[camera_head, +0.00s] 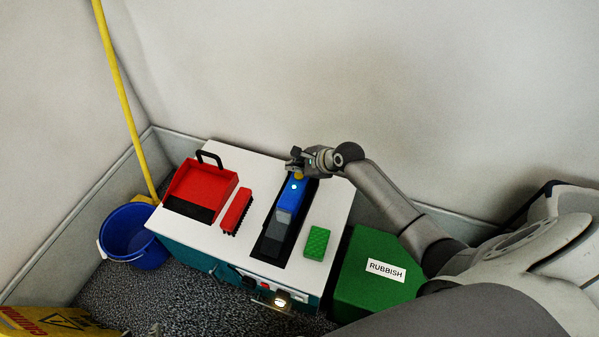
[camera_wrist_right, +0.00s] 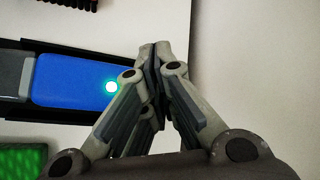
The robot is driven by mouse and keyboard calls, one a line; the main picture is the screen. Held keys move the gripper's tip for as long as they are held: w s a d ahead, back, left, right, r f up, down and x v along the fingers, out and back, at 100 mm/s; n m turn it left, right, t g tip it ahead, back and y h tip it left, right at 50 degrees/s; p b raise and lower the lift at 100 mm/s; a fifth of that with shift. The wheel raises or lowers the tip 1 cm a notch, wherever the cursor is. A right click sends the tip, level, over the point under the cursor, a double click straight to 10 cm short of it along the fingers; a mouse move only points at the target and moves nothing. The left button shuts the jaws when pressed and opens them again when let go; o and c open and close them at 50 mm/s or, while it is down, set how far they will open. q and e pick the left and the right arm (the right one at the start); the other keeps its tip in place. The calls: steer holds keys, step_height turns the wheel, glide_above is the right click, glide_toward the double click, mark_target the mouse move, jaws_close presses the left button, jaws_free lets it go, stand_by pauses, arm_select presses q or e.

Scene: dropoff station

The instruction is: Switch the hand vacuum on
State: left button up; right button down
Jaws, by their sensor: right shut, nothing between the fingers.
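The hand vacuum (camera_head: 288,199) lies in a long black holder (camera_head: 268,250) on the white cabinet top. Its body is blue at the back and grey toward the front. A small round light glows green-cyan on its blue part; the blue body (camera_wrist_right: 70,82) and light also show in the right wrist view. My right gripper (camera_head: 296,165) is at the back end of the vacuum, by a small yellow part (camera_head: 299,175). In the right wrist view its fingertips (camera_wrist_right: 155,58) are shut with nothing between them, just past the blue end. I cannot tell whether they touch it.
A red dustpan (camera_head: 200,188), a red brush (camera_head: 236,211) and a green sponge (camera_head: 317,243) lie on the white top (camera_head: 337,205). A green rubbish box (camera_head: 362,297) stands at the right. A blue bucket (camera_head: 135,238) and a yellow pole (camera_head: 122,85) are at the left.

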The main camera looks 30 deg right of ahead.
mark_target(297, 177)
steer(key=shift+r+p, duration=0.4)
steer(key=shift+r, duration=0.1)
arm_select(q)
steer(key=s+a+g+p, duration=0.1)
steer(key=s+g+p, duration=0.15)
steer(key=s, duration=0.25)
arm_select(e)
steer(key=shift+r+b, duration=0.4)
steer(key=shift+r, duration=0.3)
steer(key=shift+r+p, duration=0.8)
steer(key=shift+p, duration=0.2)
arm_select(q)
step_height(297, 177, down, 13)
steer(key=w+p, duration=0.1)
steer(key=shift+g+y, duration=0.3)
steer(key=shift+g, duration=0.15)
arm_select(e)
steer(key=shift+r, duration=0.5)
arm_select(q)
steer(key=shift+f, duration=0.1)
